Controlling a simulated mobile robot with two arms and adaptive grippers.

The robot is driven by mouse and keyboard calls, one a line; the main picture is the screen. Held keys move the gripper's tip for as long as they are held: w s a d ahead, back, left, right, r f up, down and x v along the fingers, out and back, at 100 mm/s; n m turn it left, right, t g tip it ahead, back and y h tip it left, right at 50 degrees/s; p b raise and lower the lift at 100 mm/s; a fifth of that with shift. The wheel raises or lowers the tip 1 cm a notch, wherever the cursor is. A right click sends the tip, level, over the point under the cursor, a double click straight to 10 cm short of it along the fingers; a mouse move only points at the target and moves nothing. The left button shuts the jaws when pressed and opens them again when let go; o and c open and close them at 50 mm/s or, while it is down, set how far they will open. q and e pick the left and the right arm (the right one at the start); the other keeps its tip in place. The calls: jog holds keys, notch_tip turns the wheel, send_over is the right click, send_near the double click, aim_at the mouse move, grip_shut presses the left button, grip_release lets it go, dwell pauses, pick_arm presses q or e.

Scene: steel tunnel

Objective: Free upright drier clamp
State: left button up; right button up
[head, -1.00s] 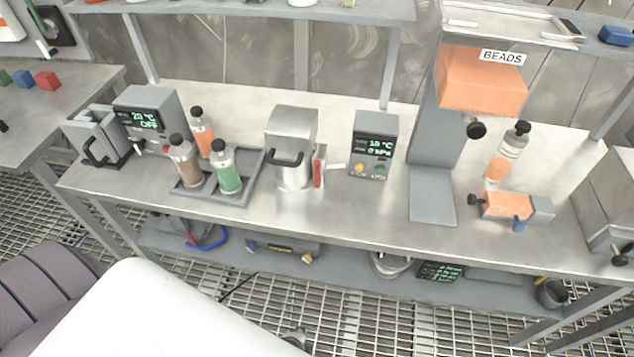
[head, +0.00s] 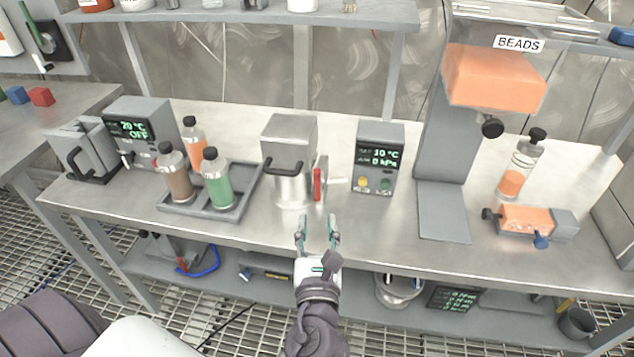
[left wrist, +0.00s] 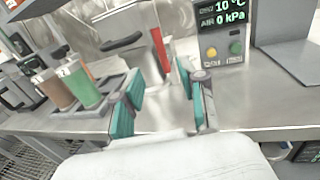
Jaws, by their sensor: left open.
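A grey and steel canister unit (head: 288,140) with a dark handle stands mid-bench. At its right side is an upright red lever (head: 317,184), which also shows in the left wrist view (left wrist: 160,50). A clear cylinder with orange contents (head: 516,178) stands upright at the right. An orange block-like unit (head: 527,219) with a blue knob lies in front of it. No label shows which is the drier clamp. My left gripper (head: 317,226) is open and empty at the bench's front edge, in front of the red lever and apart from it. My right gripper is not in view.
A display box (head: 377,158) stands right of the lever. A grey tray (head: 237,203) with several bottles is at the left. A tall dispenser marked BEADS (head: 495,80) stands at the right. A shelf runs overhead. The front strip of bench before the display box is clear.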

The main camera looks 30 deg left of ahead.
aim_at(317, 185)
pick_arm(q)
jog(key=p+x, duration=0.1)
jog(key=x, duration=1.1)
jog(key=shift+w+a, duration=0.1)
jog(key=shift+w, duration=0.15)
grip_shut()
